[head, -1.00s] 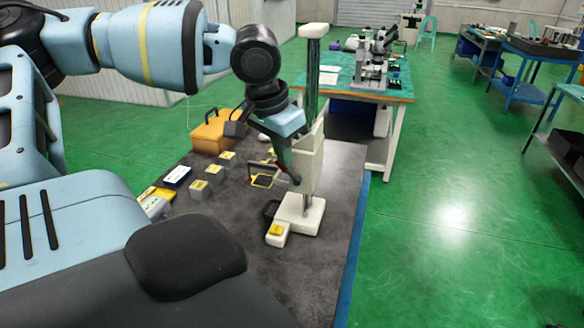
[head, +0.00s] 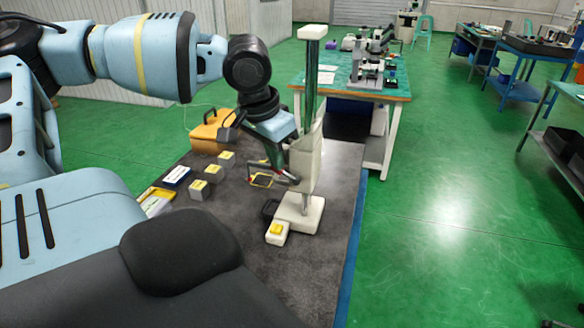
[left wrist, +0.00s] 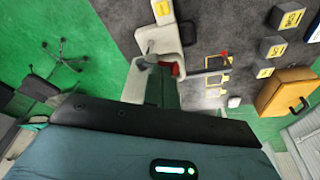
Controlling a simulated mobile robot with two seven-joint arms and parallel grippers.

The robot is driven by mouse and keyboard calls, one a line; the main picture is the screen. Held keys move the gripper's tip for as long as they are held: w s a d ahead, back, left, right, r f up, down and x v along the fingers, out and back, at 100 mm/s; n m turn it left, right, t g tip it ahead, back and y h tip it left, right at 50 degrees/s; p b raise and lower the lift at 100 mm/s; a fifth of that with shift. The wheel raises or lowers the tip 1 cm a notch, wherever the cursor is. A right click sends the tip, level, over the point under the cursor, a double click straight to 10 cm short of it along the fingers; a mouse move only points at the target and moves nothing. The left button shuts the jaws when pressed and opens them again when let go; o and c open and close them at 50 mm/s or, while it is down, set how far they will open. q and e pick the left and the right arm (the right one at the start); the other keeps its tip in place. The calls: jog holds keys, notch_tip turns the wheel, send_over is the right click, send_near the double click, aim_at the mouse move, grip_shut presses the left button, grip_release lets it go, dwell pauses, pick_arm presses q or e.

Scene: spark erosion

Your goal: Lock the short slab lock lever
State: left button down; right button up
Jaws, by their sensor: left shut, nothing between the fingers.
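A cream stand with a square base (head: 310,215), a tall green column (head: 312,75) and a cream slab-like carriage (head: 306,165) stands on the dark mat in the head view. My left gripper (head: 288,150) is shut and empty, close against the left side of the carriage. In the left wrist view its fingertips (left wrist: 163,66) overlap the cream part of the stand. A red piece (left wrist: 176,69) shows right beside the fingertips, partly hidden by them. I cannot tell which part is the lock lever, or whether the fingers touch it. My right gripper is not in view.
A yellow-labelled block (head: 277,232) sits at the front of the base. Several labelled blocks and an orange case (head: 210,131) lie to the left. Green floor is open to the right.

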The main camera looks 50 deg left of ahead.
pick_arm(q)
jog(key=shift+a+r+p, duration=0.1)
jog(key=shift+r+p, duration=0.2)
jog(key=shift+r, duration=2.65)
jog(key=shift+f, duration=0.1)
